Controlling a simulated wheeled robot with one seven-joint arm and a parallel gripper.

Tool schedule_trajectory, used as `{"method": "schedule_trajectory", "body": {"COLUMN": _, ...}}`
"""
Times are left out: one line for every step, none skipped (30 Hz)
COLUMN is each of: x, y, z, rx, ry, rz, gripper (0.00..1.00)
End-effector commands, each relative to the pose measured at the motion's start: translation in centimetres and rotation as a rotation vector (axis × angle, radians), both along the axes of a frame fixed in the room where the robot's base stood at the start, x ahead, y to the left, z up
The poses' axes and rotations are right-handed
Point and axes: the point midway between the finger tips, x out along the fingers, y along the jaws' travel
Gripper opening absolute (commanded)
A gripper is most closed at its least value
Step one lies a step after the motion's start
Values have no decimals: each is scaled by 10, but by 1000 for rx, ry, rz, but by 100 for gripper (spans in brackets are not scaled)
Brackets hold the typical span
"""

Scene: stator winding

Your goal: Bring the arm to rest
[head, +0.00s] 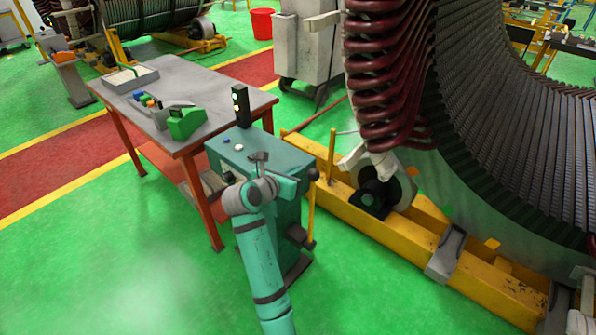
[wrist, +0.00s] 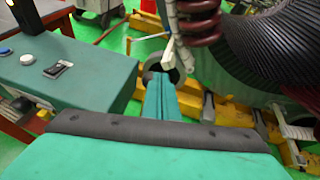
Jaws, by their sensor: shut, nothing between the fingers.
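My teal arm (head: 262,262) rises from the bottom of the head view and bends at a grey wrist joint. In the wrist view a wide teal part of my arm with a dark band (wrist: 150,128) fills the bottom. The cabinet top (wrist: 75,75) shows at left, with a white button and a dark switch.
A grey table (head: 185,82) with red legs holds a tray (head: 130,78) and a green tool (head: 187,122). Green floor (head: 120,270) is clear at lower left.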

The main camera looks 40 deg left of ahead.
Motion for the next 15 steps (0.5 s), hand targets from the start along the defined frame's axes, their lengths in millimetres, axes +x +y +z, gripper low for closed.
{"method": "schedule_trajectory", "body": {"x": -3, "y": 1, "z": 4, "rx": 1, "ry": -1, "rz": 2, "gripper": 0}}
{"method": "schedule_trajectory", "body": {"x": -4, "y": 0, "z": 6, "rx": 1, "ry": -2, "rz": 2, "gripper": 0}}
{"method": "schedule_trajectory", "body": {"x": -4, "y": -1, "z": 7, "rx": 0, "ry": -1, "rz": 0, "gripper": 0}}
{"method": "schedule_trajectory", "body": {"x": -4, "y": -3, "z": 8, "rx": -1, "ry": 0, "rz": -2, "gripper": 0}}
{"method": "schedule_trajectory", "body": {"x": -4, "y": -4, "z": 8, "rx": -1, "ry": 1, "rz": -4, "gripper": 0}}
{"method": "schedule_trajectory", "body": {"x": -3, "y": -6, "z": 9, "rx": -1, "ry": 0, "rz": -7, "gripper": 0}}
{"method": "schedule_trajectory", "body": {"x": -2, "y": -8, "z": 9, "rx": -1, "ry": 1, "rz": -10, "gripper": 0}}
{"method": "schedule_trajectory", "body": {"x": -2, "y": -9, "z": 9, "rx": -1, "ry": 1, "rz": -12, "gripper": 0}}
{"method": "schedule_trajectory", "body": {"x": -1, "y": -10, "z": 9, "rx": -1, "ry": 1, "rz": -13, "gripper": 0}}
{"method": "schedule_trajectory", "body": {"x": -1, "y": -10, "z": 9, "rx": -1, "ry": 1, "rz": -13, "gripper": 0}}
{"method": "schedule_trajectory", "body": {"x": -1, "y": -10, "z": 9, "rx": -1, "ry": 1, "rz": -12, "gripper": 0}}
{"method": "schedule_trajectory", "body": {"x": -2, "y": -9, "z": 8, "rx": -1, "ry": 1, "rz": -12, "gripper": 0}}
{"method": "schedule_trajectory", "body": {"x": -2, "y": -8, "z": 8, "rx": -1, "ry": 1, "rz": -11, "gripper": 0}}
{"method": "schedule_trajectory", "body": {"x": -2, "y": -8, "z": 8, "rx": -1, "ry": 1, "rz": -10, "gripper": 0}}
{"method": "schedule_trajectory", "body": {"x": -3, "y": -7, "z": 8, "rx": -1, "ry": 1, "rz": -7, "gripper": 0}}
